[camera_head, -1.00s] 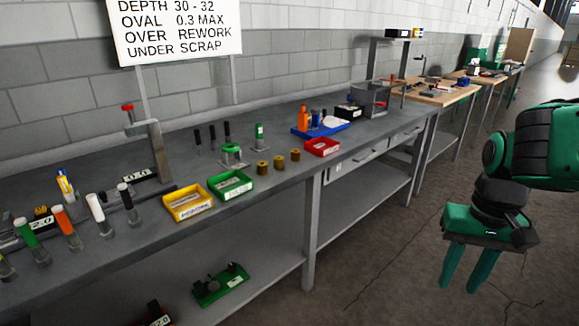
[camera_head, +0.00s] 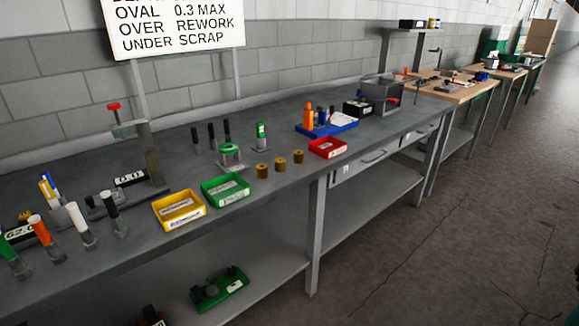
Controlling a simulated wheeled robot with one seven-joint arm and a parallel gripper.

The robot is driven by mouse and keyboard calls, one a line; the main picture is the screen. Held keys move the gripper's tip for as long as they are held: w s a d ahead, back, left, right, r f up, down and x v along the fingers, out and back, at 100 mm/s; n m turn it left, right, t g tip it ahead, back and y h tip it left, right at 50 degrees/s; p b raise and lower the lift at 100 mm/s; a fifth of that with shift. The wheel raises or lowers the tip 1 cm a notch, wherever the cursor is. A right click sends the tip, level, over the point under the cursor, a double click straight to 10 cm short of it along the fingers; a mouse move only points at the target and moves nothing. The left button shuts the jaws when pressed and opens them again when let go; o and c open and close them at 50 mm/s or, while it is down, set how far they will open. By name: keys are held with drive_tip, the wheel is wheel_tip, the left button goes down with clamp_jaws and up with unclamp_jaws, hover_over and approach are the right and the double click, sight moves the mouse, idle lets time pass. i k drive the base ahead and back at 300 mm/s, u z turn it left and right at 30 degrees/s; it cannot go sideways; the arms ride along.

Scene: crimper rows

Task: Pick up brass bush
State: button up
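Three brass bushes stand upright in a short row near the front edge of the grey bench. They are the left bush (camera_head: 262,171), the middle bush (camera_head: 280,164) and the right bush (camera_head: 298,157). They stand between the green tray (camera_head: 240,194) and the red tray (camera_head: 342,150), apart from one another. My gripper is out of view. Only dark green slivers of what looks like my arm show at the lower right edge.
The yellow tray (camera_head: 196,218) sits left of the green one. A green ring fixture (camera_head: 230,154) and dark upright pins (camera_head: 211,137) stand behind the bushes. A press-like stand (camera_head: 150,152) is further left. A blue tray (camera_head: 347,127) lies behind the red one. The floor (camera_head: 460,235) at right is clear.

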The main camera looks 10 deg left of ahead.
sight(280, 163)
drive_tip(key=z, duration=0.05)
drive_tip(key=i, duration=1)
drive_tip(key=u, duration=0.05)
